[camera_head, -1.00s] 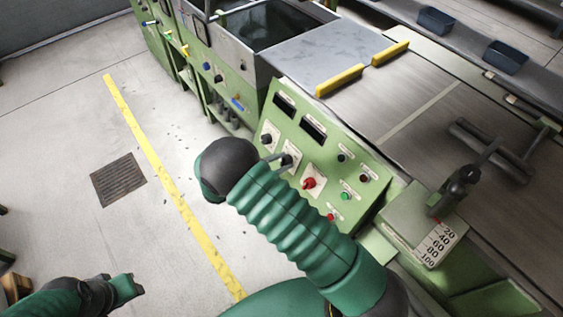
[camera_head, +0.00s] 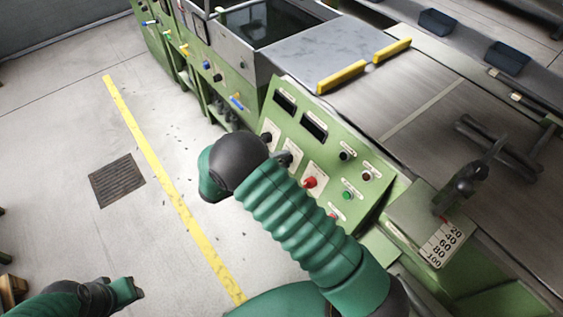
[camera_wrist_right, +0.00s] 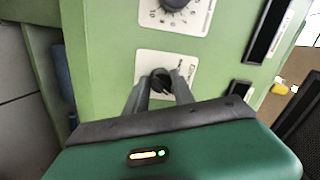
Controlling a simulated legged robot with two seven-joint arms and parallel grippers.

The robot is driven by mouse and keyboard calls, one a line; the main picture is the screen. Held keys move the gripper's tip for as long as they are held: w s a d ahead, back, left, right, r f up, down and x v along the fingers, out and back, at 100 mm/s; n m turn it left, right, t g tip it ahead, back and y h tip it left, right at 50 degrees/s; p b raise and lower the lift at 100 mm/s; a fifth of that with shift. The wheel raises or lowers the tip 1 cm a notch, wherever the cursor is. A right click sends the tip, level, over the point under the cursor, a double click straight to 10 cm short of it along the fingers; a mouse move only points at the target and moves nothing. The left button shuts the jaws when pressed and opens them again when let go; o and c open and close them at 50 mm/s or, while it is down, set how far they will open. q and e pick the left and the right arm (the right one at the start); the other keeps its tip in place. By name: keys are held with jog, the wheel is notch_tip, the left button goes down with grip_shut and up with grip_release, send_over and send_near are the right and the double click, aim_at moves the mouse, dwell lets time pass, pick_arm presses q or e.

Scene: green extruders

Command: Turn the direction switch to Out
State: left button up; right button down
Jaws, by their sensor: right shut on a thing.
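The green control panel (camera_head: 325,150) has white label plates, dark knobs and coloured buttons. In the right wrist view, a black switch knob (camera_wrist_right: 160,80) sits on a white label plate (camera_wrist_right: 143,66) whose lettering I cannot read. My right gripper (camera_wrist_right: 161,84) has its two grey fingers shut on this knob, one on each side. In the head view my right gripper (camera_head: 281,158) is at the panel's left part, partly hidden by its own wrist, and the knob is mostly hidden. My left gripper (camera_head: 135,288) hangs over the floor at lower left, away from the panel.
A black knob with a numbered dial (camera_wrist_right: 173,4) is beside the held one. A red knob (camera_head: 309,182) and a green button (camera_head: 347,195) are to the right. A lever with a numbered scale (camera_head: 441,245) stands at lower right.

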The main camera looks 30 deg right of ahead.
jog(key=shift+a+f+m, duration=0.1)
jog(key=shift+f+m, duration=0.1)
jog(key=shift+m, duration=0.4)
jog(key=c, duration=1.1)
grip_release()
jog(key=shift+o, duration=0.2)
jog(key=shift+r, duration=0.1)
jog(key=p+v, duration=0.1)
jog(key=v, duration=1.6)
